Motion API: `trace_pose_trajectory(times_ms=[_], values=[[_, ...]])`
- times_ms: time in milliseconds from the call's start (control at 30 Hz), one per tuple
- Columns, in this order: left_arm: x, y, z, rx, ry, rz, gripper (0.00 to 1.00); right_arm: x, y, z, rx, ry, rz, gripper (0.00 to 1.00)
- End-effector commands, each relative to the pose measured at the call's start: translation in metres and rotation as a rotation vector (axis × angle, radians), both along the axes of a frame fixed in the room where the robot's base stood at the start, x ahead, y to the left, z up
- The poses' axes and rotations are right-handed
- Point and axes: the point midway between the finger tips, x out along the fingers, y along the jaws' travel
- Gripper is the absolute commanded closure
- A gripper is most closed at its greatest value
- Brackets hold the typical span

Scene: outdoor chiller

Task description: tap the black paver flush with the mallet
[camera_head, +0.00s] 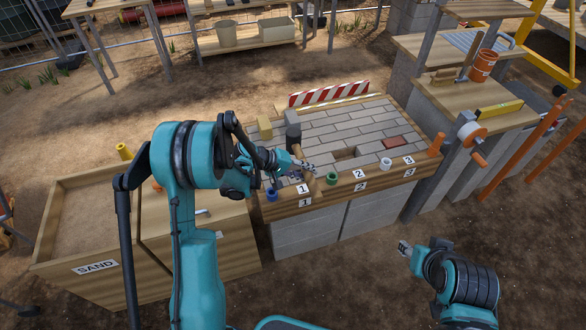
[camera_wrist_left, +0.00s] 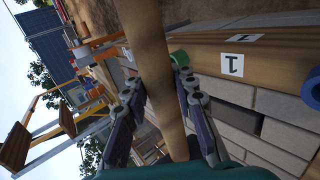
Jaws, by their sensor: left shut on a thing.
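My left gripper (camera_head: 306,168) is shut on the wooden handle of the mallet. The dark grey mallet head (camera_head: 292,128) is over the paved bench, towards its back left. In the left wrist view the handle (camera_wrist_left: 152,60) runs between my fingers (camera_wrist_left: 158,112). A dark rectangle that looks like the black paver (camera_wrist_left: 246,121) lies among grey pavers behind label 1; I cannot tell its height. In the head view my gripper seems to cover that spot. My right gripper (camera_head: 404,247) is low, in front of the bench and apart from it; its jaws are too small to read.
The bench has a brown recess (camera_head: 345,153), a red paver (camera_head: 397,142), and blue (camera_head: 271,195), green (camera_head: 332,178) and white (camera_head: 386,163) rings along its front. A yellow block (camera_head: 264,128) stands at back left. A sand box (camera_head: 85,220) is left.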

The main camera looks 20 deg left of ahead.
Motion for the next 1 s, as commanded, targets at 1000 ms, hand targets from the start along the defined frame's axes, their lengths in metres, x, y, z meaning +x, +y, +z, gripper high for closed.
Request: trace_pose_trajectory(times_ms=[1000], values=[[0.000,0.001,-0.093,-0.001,-0.002,0.000,1.00,0.000,0.000,-0.028,0.000,0.000,0.000,0.60]])
